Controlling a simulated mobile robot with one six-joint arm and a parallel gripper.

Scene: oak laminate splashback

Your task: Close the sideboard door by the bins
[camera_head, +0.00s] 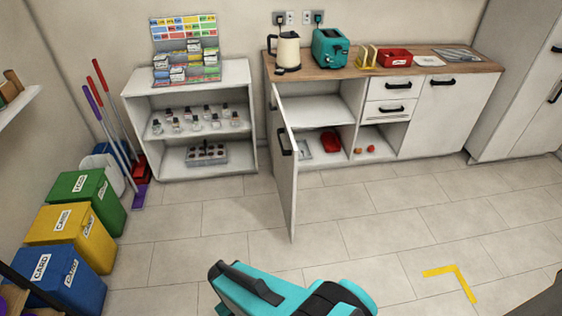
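The sideboard door (286,185) on the left end of the sideboard stands wide open. It is hinged at the cabinet's left edge and sticks out into the room, seen nearly edge-on. Its black handle (284,142) is on the face turned to the left. The open compartment (312,110) behind it shows a shelf, with a red item (331,142) and a grey tray (303,146) on its floor. Part of my teal and black arm shows at the bottom middle, well apart from the door. I cannot make out my gripper's fingers.
Blue, yellow and green bins (73,235) line the left wall, with mops and brooms (112,125) behind them. A white shelf unit (200,160) stands left of the sideboard. The tiled floor between bins and door is clear. A yellow corner mark (452,280) lies at right.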

